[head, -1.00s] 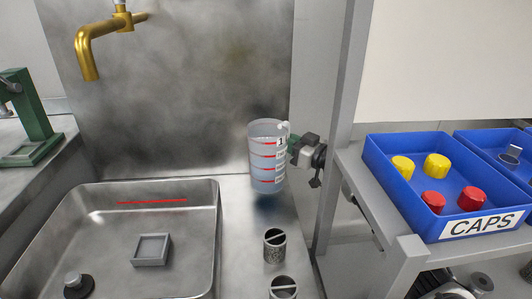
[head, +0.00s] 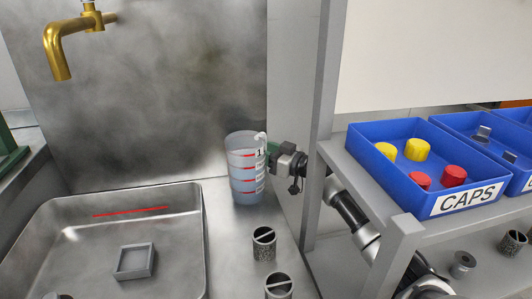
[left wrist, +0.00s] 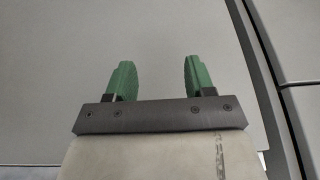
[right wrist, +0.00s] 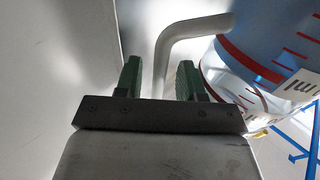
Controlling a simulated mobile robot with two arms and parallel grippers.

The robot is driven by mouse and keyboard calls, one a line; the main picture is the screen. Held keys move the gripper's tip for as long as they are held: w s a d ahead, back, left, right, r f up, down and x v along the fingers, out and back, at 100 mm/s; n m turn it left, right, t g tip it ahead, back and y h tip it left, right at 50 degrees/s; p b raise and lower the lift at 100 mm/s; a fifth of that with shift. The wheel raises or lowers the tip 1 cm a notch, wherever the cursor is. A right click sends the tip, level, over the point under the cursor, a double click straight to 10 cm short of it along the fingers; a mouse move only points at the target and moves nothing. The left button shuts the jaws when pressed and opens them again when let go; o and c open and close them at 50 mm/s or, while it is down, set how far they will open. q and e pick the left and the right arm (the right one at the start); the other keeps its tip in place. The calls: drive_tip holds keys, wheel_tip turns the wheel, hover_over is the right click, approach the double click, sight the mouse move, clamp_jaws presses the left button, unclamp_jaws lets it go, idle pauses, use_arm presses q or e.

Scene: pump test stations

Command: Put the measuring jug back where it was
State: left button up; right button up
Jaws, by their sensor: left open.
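The measuring jug (head: 243,190), clear bluish with red lines and a white label, stands upright on the metal counter right of the sink, and its base seems to touch the counter. My right gripper (head: 275,150) is at the jug's handle, on its right side. In the right wrist view, the pale handle (right wrist: 162,75) passes between the green fingers of my right gripper (right wrist: 160,80), with a gap on each side. The jug (right wrist: 265,60) fills the upper right there. My left gripper (left wrist: 160,80) is open and empty, in front of a plain grey surface.
The sink (head: 190,240) with a grey square tray (head: 135,262) is left of the jug. Two dark metal cylinders (head: 264,245) (head: 279,286) stand in front of it. A grey post (head: 323,120) and shelf with a blue CAPS bin (head: 400,190) are to the right.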

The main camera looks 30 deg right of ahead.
use_arm(q)
drive_tip(key=shift+w+d+r+t+b, duration=0.2)
drive_tip(key=shift+w+t, duration=0.25)
drive_tip(key=shift+w, duration=0.15)
drive_tip(key=shift+w+d+r+t+b, duration=0.1)
drive_tip(key=shift+w+d+t, duration=0.1)
drive_tip(key=shift+w+t, duration=0.35)
use_arm(e)
drive_tip(key=v, duration=1.2)
